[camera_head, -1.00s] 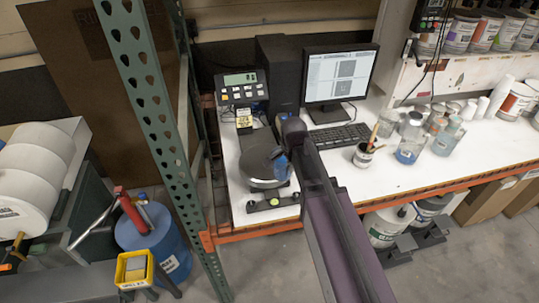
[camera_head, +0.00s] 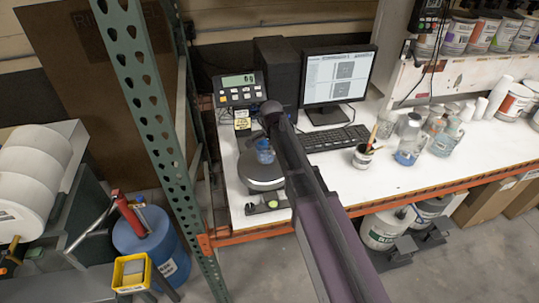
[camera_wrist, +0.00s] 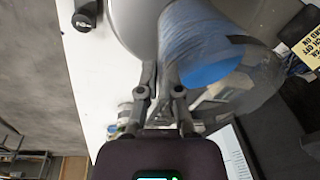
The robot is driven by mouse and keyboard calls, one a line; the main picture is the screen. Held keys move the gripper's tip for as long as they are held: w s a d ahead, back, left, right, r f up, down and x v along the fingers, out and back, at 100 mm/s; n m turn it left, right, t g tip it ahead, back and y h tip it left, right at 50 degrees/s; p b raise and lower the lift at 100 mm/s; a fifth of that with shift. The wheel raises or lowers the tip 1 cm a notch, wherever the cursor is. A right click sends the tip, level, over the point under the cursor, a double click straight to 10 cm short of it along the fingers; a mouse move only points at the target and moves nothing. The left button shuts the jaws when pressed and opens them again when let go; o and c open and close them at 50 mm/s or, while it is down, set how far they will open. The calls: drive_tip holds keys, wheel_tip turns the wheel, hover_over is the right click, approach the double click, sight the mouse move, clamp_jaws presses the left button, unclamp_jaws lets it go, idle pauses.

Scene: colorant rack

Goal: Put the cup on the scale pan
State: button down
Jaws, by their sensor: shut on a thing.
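The cup (camera_head: 265,153) is clear, with blue contents. It also shows large in the wrist view (camera_wrist: 205,50), where it is lying at a slant in the picture. My gripper (camera_wrist: 163,72) is shut on the cup's near side. In the head view my arm comes in from the lower right and hides most of the gripper. The round scale pan (camera_head: 257,180) is dark grey, and the cup appears over its back half. Part of the pan (camera_wrist: 130,18) shows beside the cup in the wrist view. I cannot tell whether the cup touches the pan.
The scale display (camera_head: 240,88) stands behind the pan, with a monitor (camera_head: 338,80) and keyboard (camera_head: 335,138) to the right. A brush pot (camera_head: 363,157) and several jars stand farther right. A green rack post (camera_head: 150,110) rises left of the bench.

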sight(271, 155)
drive_tip(key=shift+w+a, duration=0.25)
drive_tip(key=shift+w, duration=0.2)
drive_tip(key=shift+w+a+f, duration=0.15)
drive_tip(key=shift+f, duration=0.1)
drive_tip(key=shift+f+b, duration=1.6)
drive_tip(key=shift+b, duration=0.25)
drive_tip(key=shift+f, duration=0.15)
drive_tip(key=c, duration=0.8)
unclamp_jaws()
drive_tip(key=shift+r, duration=0.2)
drive_tip(key=r+p, duration=0.4)
drive_tip(key=s+r+p, duration=0.1)
drive_tip(key=r+p, duration=0.3)
drive_tip(key=s+r+p, duration=0.1)
drive_tip(key=r+p, duration=0.3)
drive_tip(key=shift+f, duration=0.1)
